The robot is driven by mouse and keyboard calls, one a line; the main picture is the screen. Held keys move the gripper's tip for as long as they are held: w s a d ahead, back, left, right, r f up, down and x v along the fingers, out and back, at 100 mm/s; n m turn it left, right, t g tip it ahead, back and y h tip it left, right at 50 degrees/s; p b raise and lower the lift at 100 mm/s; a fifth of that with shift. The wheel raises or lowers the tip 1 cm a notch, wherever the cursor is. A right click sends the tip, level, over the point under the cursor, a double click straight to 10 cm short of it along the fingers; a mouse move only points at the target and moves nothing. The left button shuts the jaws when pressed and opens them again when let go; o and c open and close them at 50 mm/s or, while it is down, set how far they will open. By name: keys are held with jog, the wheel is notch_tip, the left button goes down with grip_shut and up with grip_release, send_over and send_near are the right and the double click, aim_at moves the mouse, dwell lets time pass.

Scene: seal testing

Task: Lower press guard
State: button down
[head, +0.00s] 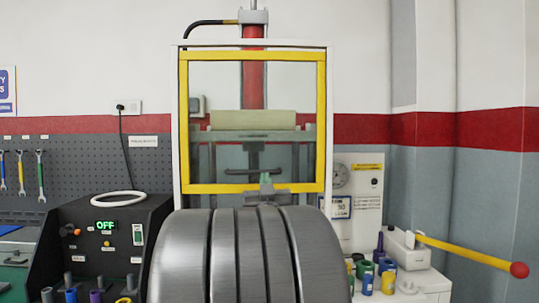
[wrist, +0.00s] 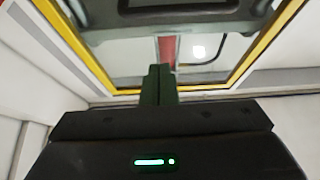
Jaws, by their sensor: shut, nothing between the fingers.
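The press guard is a clear pane in a yellow frame (head: 322,120), upright in a white surround in front of the press. A dark handle (head: 238,171) runs across its lower part. My gripper (head: 266,180) is in front of the guard's lower edge, mostly hidden by my grey arm. In the wrist view, my gripper (wrist: 158,68) has its dark green fingers together and empty, pointing up at the pane. The yellow frame (wrist: 62,38) and the dark handle (wrist: 165,8) also show there. I cannot tell whether the fingertips touch the guard.
Behind the pane are a red press cylinder (head: 253,80) and a pale block (head: 253,120). A dark control box (head: 105,240) reading OFF stands left, with a white ring (head: 118,197) on top. A yellow lever (head: 470,252) with a red knob juts out at right.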

aim_at(267, 156)
jog(key=r+p+x, duration=0.1)
jog(key=p+x, duration=0.2)
jog(key=x, duration=0.7)
jog(key=shift+m, duration=0.3)
jog(key=f, duration=0.4)
jog(key=shift+w+d+f, duration=0.1)
jog(key=shift+w+d, duration=0.05)
jog(key=shift+d, duration=0.25)
jog(key=shift+f, duration=0.1)
notch_tip(267, 156, down, 31)
jog(key=b, duration=3)
jog(key=shift+b, duration=0.3)
